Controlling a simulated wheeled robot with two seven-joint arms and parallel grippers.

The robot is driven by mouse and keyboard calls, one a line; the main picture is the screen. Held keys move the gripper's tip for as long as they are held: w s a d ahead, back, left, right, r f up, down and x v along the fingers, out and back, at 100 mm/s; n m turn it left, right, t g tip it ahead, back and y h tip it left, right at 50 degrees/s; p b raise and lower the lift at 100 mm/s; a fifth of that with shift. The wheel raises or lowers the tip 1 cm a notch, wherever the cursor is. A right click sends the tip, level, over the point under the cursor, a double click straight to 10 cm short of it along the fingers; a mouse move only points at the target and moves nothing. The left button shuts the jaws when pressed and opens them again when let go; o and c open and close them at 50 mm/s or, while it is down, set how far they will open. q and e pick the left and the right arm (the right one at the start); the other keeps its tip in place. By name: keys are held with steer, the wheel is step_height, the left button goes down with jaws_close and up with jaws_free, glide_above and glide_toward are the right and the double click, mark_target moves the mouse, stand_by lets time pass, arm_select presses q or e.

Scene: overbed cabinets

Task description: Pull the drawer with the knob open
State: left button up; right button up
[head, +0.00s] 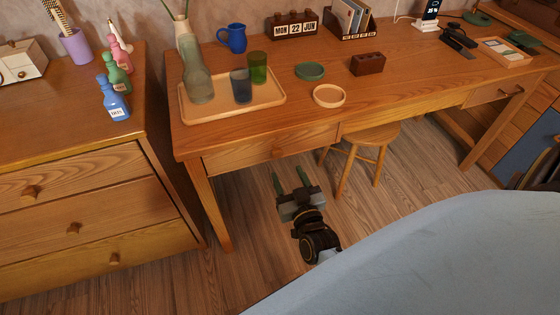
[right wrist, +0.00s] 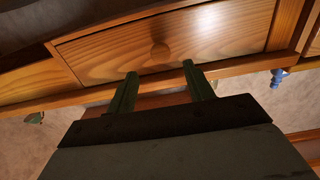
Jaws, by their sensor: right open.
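The wooden desk (head: 300,115) has a drawer (head: 235,159) under its left part, with a small round wooden knob (head: 278,152). The drawer looks shut, its front about flush with the desk. The right wrist view shows the drawer front (right wrist: 220,33) and the knob (right wrist: 160,52) just beyond my fingertips. My right gripper (head: 288,171) is open and empty, its two green fingers pointing at the drawer. In the right wrist view the knob lies roughly between the lines of the fingers (right wrist: 158,75), apart from them. My left gripper is not in view.
A wooden stool (head: 370,135) stands under the desk, right of my gripper. A dresser (head: 75,190) with several knobbed drawers stands at the left. A tray (head: 265,107) with glassware is on the desk. A pale blue surface (head: 440,260) fills the lower right.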

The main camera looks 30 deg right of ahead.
mark_target(279, 156)
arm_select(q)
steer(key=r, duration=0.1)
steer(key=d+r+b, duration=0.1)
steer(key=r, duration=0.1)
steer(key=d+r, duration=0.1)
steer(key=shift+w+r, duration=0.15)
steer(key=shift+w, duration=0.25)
arm_select(e)
steer(key=x, duration=0.6)
steer(key=shift+w, duration=0.3)
jaws_close()
